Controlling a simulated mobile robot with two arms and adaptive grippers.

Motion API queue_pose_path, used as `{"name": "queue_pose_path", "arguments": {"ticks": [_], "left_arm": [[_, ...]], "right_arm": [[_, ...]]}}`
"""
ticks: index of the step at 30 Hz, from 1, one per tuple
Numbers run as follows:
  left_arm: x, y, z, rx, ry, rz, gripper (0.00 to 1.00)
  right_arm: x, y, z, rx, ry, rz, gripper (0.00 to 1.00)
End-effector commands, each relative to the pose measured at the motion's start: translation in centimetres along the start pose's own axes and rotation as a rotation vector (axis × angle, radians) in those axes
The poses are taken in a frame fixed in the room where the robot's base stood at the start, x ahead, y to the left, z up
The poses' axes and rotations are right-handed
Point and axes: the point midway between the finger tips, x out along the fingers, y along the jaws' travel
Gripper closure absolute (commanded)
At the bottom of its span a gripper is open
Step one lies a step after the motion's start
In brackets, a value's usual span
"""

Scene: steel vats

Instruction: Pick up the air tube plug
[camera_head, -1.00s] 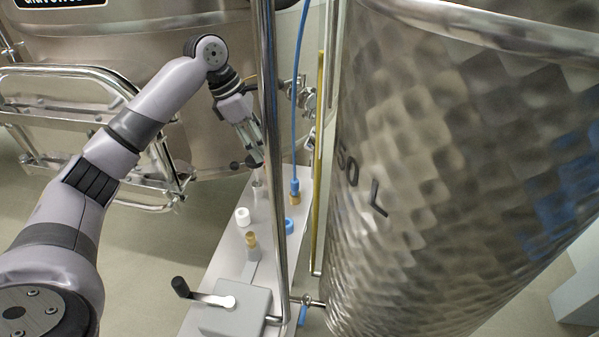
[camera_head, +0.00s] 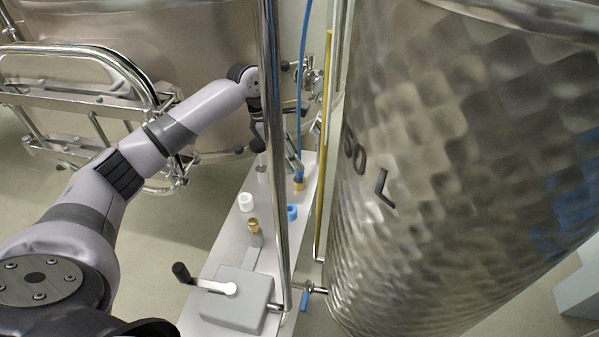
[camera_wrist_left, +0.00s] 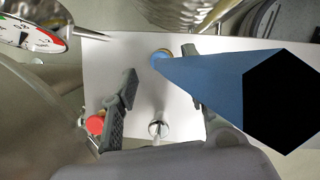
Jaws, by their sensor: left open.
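The air tube plug (camera_head: 299,185) is the brass end of a blue tube (camera_head: 303,90), standing at the far part of the narrow white board (camera_head: 222,262). In the left wrist view the brass end (camera_wrist_left: 164,51) shows beyond the fingertips, and the blue tube (camera_wrist_left: 205,80) crosses in front of the right-hand finger. My left gripper (camera_head: 291,165) is open, close to the plug, and partly hidden by the steel pole. In the wrist view my left gripper (camera_wrist_left: 158,66) has its fingers apart, with nothing gripped. My right gripper is not in view.
A vertical steel pole (camera_head: 272,130) stands in front of the left gripper. A large steel vat (camera_head: 450,150) fills the right side. A white cap (camera_head: 246,202), blue cap (camera_head: 292,212), brass-topped piece (camera_head: 254,226) and grey box with crank (camera_head: 240,300) are on the board.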

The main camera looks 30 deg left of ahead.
Motion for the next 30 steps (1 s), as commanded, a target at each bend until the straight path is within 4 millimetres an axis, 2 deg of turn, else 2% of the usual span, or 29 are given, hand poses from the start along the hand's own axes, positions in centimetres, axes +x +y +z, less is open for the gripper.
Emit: {"name": "queue_pose_path", "arguments": {"ticks": [12, 20, 30], "left_arm": [[5.0, -0.1, -0.1, 0.001, 0.001, 0.000, 0.57], [5.2, -0.1, -0.1, 0.001, 0.001, 0.001, 0.57], [5.2, -0.1, -0.1, 0.001, 0.001, 0.001, 0.79]], "right_arm": [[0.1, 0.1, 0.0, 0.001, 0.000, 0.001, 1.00], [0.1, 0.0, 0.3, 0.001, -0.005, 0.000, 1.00], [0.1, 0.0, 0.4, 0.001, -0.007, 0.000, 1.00]]}}
